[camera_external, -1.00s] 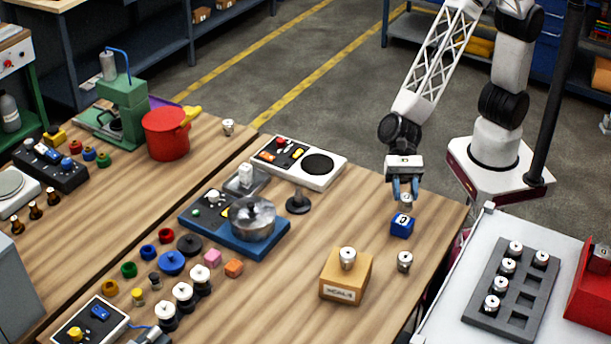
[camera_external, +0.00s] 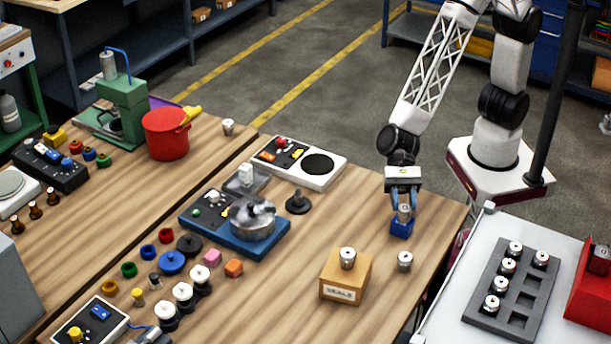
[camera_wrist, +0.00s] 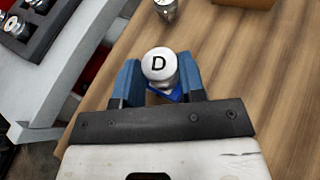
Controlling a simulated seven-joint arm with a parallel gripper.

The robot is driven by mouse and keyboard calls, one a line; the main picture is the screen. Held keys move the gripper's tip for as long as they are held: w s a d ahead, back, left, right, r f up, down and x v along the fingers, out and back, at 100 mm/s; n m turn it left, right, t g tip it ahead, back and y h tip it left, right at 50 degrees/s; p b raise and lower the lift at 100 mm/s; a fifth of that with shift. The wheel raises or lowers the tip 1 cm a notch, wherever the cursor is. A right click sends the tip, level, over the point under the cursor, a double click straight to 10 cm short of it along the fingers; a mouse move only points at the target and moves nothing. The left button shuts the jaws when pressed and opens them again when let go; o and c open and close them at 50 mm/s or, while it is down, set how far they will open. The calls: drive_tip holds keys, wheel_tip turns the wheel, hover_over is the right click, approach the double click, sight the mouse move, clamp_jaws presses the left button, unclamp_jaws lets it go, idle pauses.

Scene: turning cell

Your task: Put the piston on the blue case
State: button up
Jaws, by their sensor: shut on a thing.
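My gripper (camera_external: 403,203) points down, its blue fingers shut on a silver piston (camera_external: 404,212). In the wrist view the piston's round top (camera_wrist: 158,65) bears a letter D and sits between the two fingertips (camera_wrist: 160,82). The blue case (camera_external: 401,229) is a small block on the wooden table, directly below the piston. In the wrist view a blue corner of the case (camera_wrist: 153,97) shows under the piston; the rest is hidden. The piston is upright at the case's top; I cannot tell whether they touch.
Another piston (camera_external: 405,261) stands on the table in front of the case. A grey tray (camera_external: 527,298) with several pistons lies on the white table at right.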

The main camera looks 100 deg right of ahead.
drive_tip(key=shift+f, duration=0.15)
drive_tip(key=o, duration=1)
drive_tip(key=shift+c, duration=0.2)
drive_tip(key=shift+d+r, duration=0.1)
drive_tip(key=shift+r, duration=0.1)
drive_tip(key=v, duration=1.2)
drive_tip(key=shift+s+f, duration=0.1)
